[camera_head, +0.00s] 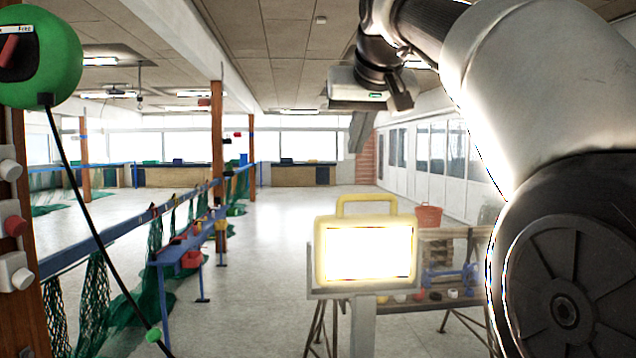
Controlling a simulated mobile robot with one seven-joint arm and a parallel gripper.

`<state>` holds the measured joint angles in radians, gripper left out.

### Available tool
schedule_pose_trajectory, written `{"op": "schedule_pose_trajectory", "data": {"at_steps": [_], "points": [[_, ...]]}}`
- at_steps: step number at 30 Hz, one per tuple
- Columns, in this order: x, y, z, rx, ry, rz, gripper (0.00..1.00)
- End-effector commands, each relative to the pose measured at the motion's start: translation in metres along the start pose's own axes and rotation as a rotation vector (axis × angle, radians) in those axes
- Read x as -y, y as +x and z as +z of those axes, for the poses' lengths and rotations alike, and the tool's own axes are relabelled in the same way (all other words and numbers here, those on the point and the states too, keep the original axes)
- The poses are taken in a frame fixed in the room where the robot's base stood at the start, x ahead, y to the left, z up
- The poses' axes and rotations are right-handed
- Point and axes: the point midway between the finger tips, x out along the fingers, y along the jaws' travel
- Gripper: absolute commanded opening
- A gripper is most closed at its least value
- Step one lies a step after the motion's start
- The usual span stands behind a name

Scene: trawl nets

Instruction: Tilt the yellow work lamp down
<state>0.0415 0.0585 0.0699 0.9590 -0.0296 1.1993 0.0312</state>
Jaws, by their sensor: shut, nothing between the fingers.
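The yellow work lamp (365,222) stands right of centre on a grey upright post (363,330). Its bright white panel is lit and faces me, looking roughly upright, with a yellow carry handle on top. My gripper (402,98) is above the lamp in the picture, near the ceiling area, clear of the lamp and its handle. Its dark fingers are shut and hold nothing. My arm comes in from the right and covers the right side of the view.
Behind the lamp, a workbench (455,303) holds small items and a red bucket (429,216). Blue rails (110,235) with green nets run along the left. The central floor is open.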

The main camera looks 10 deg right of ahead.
Motion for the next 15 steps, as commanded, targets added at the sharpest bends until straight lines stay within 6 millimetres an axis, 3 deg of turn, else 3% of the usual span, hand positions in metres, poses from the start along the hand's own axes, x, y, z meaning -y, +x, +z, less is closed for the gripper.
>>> {"op": "schedule_pose_trajectory", "data": {"at_steps": [10, 15], "points": [[0.000, 0.002, 0.000, 0.000, 0.000, 0.000, 0.00], [0.000, 0.021, 0.001, 0.003, 0.000, 0.000, 0.00]]}}
